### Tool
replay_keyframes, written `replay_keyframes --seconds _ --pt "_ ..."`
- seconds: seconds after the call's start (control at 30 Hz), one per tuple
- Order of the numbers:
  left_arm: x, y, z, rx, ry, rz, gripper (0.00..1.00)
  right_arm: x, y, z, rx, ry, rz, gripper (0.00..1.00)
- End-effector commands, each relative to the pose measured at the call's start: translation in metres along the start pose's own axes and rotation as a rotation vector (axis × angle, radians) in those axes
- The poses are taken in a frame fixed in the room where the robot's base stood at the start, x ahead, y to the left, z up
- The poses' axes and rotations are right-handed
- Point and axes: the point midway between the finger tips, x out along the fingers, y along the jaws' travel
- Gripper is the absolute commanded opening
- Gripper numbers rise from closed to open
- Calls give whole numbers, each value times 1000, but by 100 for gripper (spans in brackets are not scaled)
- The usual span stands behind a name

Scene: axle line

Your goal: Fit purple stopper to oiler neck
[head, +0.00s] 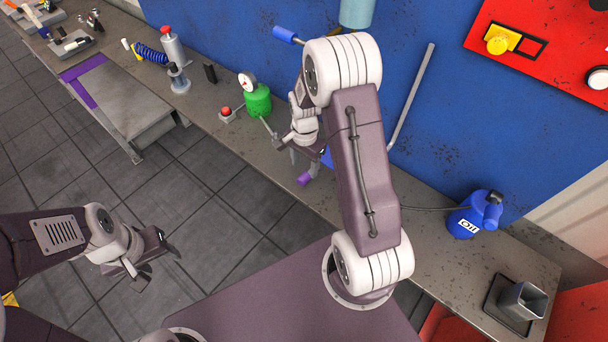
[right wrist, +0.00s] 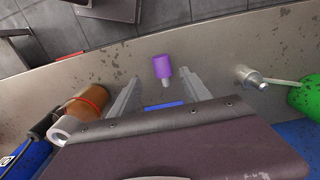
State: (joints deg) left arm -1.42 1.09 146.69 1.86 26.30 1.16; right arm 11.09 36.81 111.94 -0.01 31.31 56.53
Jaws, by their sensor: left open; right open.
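The purple stopper (head: 304,180) lies on the bench near its front edge, just beyond my right gripper (head: 306,158). In the right wrist view the purple stopper (right wrist: 162,66) has a pale narrow end pointing towards me, ahead of the gap between the open, empty fingers (right wrist: 160,80). A brown bottle with a red band and a pale open neck (right wrist: 85,106) lies left of them; it may be the oiler, and my arm hides it in the head view. A blue can marked "Oil" (head: 466,222) stands further right. My left gripper (head: 152,260) is open and empty above the floor.
A green canister with a gauge (head: 258,102) and a red button box (head: 227,114) stand left of my right gripper. A grey square cup (head: 523,300) stands at the right end. The blue wall is behind.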

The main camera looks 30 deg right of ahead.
Motion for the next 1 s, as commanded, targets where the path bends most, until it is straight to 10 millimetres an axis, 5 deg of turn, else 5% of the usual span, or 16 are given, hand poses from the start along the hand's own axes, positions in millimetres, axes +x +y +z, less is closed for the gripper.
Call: replay_keyframes --seconds 0.27,0.6,0.8,0.87,1.0 --pt "-8 0 -1 0 0 0 53 17 -1 0 -1 -1 1 56" --pt "-26 0 -3 0 1 0 53 64 -4 -2 -2 0 0 56" --pt "-25 0 -3 0 0 0 53 66 -4 -2 -2 1 -2 56" --pt "-25 0 -3 0 0 0 53 66 -4 -2 -2 1 -1 44" --pt "-25 0 -3 0 0 0 53 66 -4 -2 -2 1 -1 6"
